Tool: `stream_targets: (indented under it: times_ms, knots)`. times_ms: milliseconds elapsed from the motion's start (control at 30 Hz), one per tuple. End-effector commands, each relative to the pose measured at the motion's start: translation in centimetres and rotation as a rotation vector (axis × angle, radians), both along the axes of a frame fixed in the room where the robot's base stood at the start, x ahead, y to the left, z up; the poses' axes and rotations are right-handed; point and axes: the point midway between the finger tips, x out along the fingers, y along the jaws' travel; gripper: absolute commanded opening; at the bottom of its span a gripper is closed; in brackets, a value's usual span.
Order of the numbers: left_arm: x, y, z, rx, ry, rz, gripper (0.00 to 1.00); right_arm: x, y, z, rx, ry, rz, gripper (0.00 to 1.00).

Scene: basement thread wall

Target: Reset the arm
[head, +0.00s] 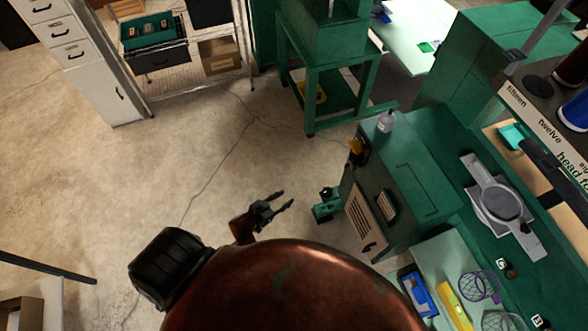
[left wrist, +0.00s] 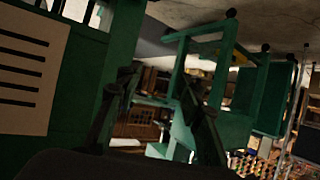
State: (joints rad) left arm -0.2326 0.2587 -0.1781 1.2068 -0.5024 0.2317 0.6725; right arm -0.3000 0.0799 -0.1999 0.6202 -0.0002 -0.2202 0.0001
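My left gripper (head: 287,198) shows near the middle of the head view, above the bare concrete floor in the picture. Its two dark fingers are spread apart with nothing between them. In the left wrist view the fingers (left wrist: 158,82) also stand apart, with a gap between them. The green cabinet (head: 400,185) is to the right of the gripper in the head view, and the gripper looks apart from it. My right gripper is in neither view.
A green workbench (head: 455,165) with tools runs down the right side. A green stand (head: 325,60) is at the back. A wire shelf (head: 190,80) and white drawers (head: 75,50) are at upper left. The floor (head: 190,150) at centre left is clear. A slotted panel (left wrist: 28,70) is close in the left wrist view.

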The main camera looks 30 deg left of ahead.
Motion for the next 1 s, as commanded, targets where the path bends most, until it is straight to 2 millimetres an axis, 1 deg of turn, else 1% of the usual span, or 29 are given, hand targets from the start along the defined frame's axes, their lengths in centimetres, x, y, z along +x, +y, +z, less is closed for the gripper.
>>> stream_targets:
  times_ms: [200, 267, 367, 467, 500, 567, 600, 667, 700, 767, 800, 867, 900, 1000]
  knots:
    - [0.0, 0.0, 0.0, 0.000, 0.000, 0.000, 0.35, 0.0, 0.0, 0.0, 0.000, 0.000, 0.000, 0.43]
    - [-0.2, 0.1, -0.4, 0.002, 0.008, 0.004, 0.35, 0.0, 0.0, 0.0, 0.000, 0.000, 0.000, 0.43]
    - [-1.7, 0.6, -2.5, 0.015, 0.052, 0.024, 0.35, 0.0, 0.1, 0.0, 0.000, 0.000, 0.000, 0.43]
    - [-4.8, 1.4, -6.7, 0.044, 0.144, 0.059, 0.35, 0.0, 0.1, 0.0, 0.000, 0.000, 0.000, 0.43]
    - [-6.6, 1.9, -8.7, 0.059, 0.194, 0.074, 0.35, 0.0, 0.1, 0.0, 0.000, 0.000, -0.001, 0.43]
    - [-9.7, 2.3, -11.8, 0.081, 0.274, 0.094, 0.35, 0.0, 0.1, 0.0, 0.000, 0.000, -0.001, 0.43]
    - [-12.0, 2.5, -13.8, 0.096, 0.329, 0.105, 0.35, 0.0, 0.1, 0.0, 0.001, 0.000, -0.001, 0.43]
    - [-15.4, 2.7, -16.6, 0.117, 0.411, 0.118, 0.35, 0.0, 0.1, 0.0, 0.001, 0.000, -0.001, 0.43]
    - [-17.8, 2.7, -18.3, 0.129, 0.466, 0.122, 0.35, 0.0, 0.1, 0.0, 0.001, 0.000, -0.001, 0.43]
    - [-21.5, 2.6, -20.6, 0.146, 0.550, 0.126, 0.35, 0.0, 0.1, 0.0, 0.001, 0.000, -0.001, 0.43]
    - [-24.1, 2.4, -22.0, 0.154, 0.606, 0.126, 0.35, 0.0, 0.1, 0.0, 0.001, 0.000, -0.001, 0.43]
    - [-28.0, 2.0, -23.9, 0.166, 0.688, 0.123, 0.35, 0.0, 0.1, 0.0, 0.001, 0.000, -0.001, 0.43]
    - [-30.5, 1.7, -24.9, 0.173, 0.741, 0.118, 0.35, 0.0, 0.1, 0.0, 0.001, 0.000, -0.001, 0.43]
    - [-36.1, 0.8, -26.7, 0.183, 0.855, 0.103, 0.35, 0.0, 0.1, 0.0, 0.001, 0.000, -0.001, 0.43]
